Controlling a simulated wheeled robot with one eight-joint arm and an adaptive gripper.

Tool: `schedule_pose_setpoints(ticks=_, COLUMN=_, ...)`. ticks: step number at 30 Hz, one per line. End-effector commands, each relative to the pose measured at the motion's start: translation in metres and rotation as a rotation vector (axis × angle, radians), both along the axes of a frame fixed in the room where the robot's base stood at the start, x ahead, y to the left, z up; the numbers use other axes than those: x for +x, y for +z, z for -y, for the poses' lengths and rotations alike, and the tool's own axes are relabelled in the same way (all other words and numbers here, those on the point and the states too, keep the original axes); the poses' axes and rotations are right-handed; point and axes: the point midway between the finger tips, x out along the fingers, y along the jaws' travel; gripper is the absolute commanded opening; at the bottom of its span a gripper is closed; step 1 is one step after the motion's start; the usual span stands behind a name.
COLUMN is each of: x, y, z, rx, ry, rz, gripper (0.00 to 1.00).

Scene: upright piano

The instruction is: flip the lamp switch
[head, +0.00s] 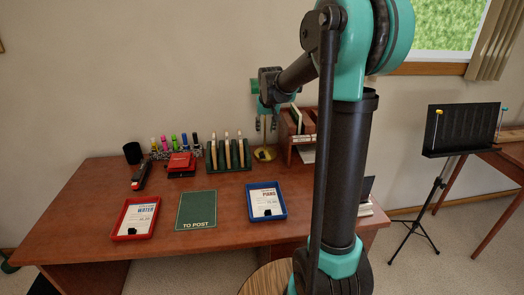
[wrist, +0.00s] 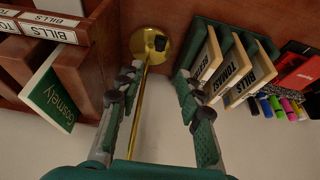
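The lamp has a round brass base (wrist: 143,40) with a black switch (wrist: 160,43) on it, at the top of the wrist view. Its thin brass pole runs from the base down between my fingers. In the head view the base (head: 264,154) stands at the back of the desk. A green part, likely the lamp shade (head: 255,87), shows beside my wrist. My gripper (wrist: 157,78) is open, with one finger on each side of the pole and nothing clamped. In the head view my gripper (head: 267,126) points down above the base.
A wooden letter rack (head: 299,125) stands close right of the lamp. A green slotted holder (head: 229,167) with labelled upright pieces is close left. Markers and a red box (head: 181,164) are farther left. Blue (head: 266,215) and red (head: 136,234) trays lie in front on the desk (head: 88,205).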

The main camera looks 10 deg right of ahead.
Motion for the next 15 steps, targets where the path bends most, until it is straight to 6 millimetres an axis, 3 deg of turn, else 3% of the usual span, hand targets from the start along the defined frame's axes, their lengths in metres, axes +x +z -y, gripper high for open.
schedule_pose_setpoints(ticks=7, x=0.020, y=-0.005, z=-0.003, rx=0.000, ry=0.000, rz=0.001, gripper=0.36)
schedule_pose_setpoints(ticks=15, x=0.038, y=-0.049, z=-0.003, rx=0.000, ry=-0.001, rz=0.001, gripper=0.36)
